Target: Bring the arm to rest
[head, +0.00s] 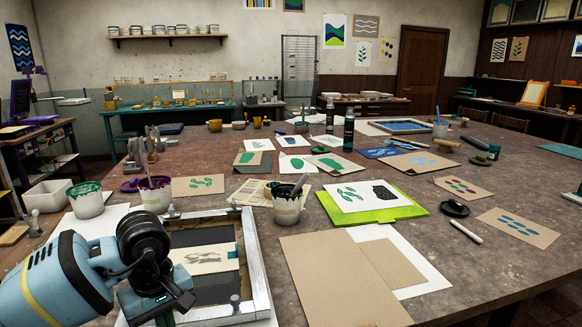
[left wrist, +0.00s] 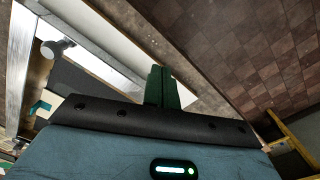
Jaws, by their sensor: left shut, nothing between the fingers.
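My left arm comes in from the lower left of the head view. Its gripper (head: 166,318) points down at the table's near edge, beside the near left part of the hinged screen's metal frame (head: 255,265). In the left wrist view the dark green fingers (left wrist: 161,74) are together with nothing between them. The screen frame (left wrist: 21,62) shows at the left of that view, apart from the fingers. Inside the frame a sheet with a grey leaf print (head: 200,259) is seen on a dark surface. The lower left of the frame is hidden by my arm. My right gripper is not in view.
A paint pot with a tool (head: 287,205) stands right of the frame; two more pots (head: 87,200) (head: 155,195) stand behind it. A green board (head: 400,212) and brown sheets (head: 330,280) lie to the right. Floor tiles (left wrist: 265,55) show beyond the table edge.

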